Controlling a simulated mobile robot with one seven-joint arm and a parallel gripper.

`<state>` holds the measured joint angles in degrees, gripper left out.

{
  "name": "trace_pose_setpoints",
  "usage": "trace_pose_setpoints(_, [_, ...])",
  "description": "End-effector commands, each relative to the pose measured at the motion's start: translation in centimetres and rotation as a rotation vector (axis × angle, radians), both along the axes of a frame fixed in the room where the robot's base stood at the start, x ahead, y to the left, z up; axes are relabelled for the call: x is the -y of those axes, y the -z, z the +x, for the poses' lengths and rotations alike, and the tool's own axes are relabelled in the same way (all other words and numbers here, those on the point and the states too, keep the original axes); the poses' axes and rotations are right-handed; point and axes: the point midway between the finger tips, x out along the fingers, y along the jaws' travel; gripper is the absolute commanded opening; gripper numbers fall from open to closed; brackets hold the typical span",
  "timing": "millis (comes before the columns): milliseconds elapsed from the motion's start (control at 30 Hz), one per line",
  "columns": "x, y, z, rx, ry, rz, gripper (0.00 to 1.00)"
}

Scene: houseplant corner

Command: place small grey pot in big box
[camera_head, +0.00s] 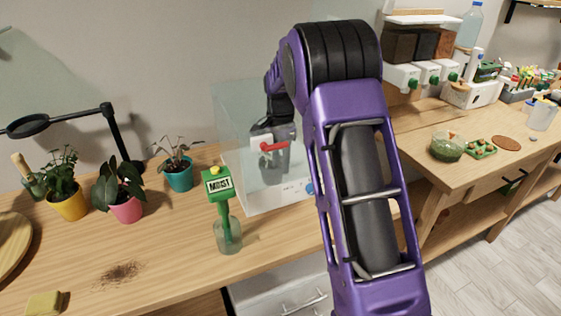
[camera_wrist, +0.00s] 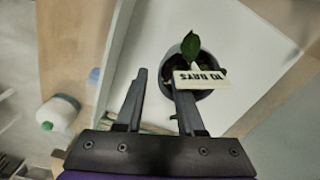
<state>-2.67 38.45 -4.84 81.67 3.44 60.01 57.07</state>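The big box (camera_head: 232,112) is clear-walled and stands on the wooden table; its pale inside (camera_wrist: 142,38) fills much of the wrist view. The small grey pot (camera_wrist: 202,94) holds a green plant and a tag reading "10 DAYS" (camera_wrist: 200,78). It appears over the box's pale floor; I cannot tell whether it touches it.
Yellow (camera_head: 70,207), pink (camera_head: 127,209) and teal (camera_head: 178,178) potted plants stand left of the box. A green "MOIST" meter (camera_head: 218,186) stands in a glass jar (camera_head: 228,238) near its front left corner. A second table (camera_head: 480,163) lies right.

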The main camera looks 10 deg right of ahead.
Motion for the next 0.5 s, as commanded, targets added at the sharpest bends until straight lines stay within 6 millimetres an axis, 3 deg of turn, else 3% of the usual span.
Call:
trace_pose_setpoints(267, [0.0, -0.5, 0.0, 0.001, 0.000, 0.001, 0.37])
trace_pose_setpoints(367, [0.0, -1.6, 0.1, 0.004, 0.000, 0.000, 0.37])
trace_pose_setpoints(500, [0.0, -4.4, 0.1, 0.006, 0.000, 0.000, 0.37])
